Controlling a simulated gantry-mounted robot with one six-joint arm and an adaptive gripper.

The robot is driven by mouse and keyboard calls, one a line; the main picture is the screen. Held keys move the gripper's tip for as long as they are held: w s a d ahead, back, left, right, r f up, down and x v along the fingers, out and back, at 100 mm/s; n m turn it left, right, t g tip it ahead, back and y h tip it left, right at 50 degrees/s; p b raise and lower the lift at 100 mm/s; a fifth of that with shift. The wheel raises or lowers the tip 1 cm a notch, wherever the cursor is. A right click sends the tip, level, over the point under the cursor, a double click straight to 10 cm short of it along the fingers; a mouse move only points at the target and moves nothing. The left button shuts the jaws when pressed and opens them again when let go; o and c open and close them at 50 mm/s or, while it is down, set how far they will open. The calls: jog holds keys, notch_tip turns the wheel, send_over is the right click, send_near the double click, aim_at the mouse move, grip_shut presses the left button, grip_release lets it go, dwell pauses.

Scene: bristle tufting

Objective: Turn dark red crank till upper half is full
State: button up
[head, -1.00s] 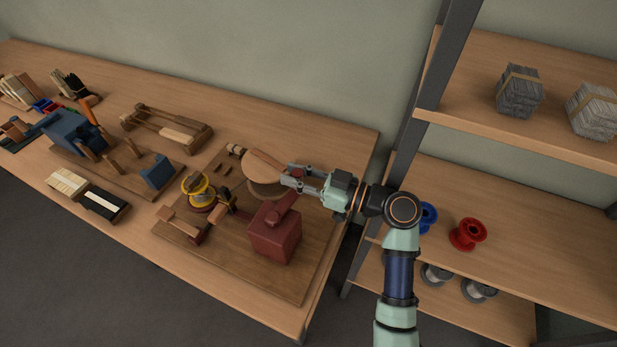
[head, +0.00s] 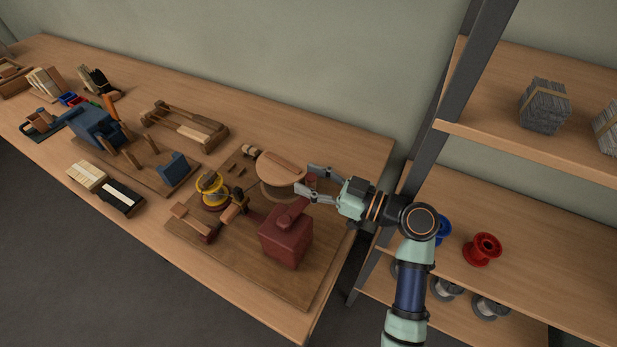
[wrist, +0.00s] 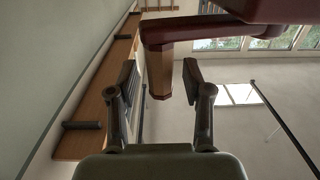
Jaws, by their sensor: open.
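The dark red crank stands on a dark red box (head: 286,238) at the right end of the bench.
A yellow spool (head: 215,194) and wooden parts share the crank's board (head: 240,252). Further left are a blue fixture (head: 94,126), a wooden frame (head: 186,124) and bristle trays (head: 88,175). A shelf rack with a dark post (head: 455,95) stands close on the right, with spools (head: 482,249).

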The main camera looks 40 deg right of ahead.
jog(key=v, duration=1.1)
jog(key=shift+s, duration=0.2)
jog(key=shift+f, duration=0.1)
jog(key=shift+c, duration=0.2)
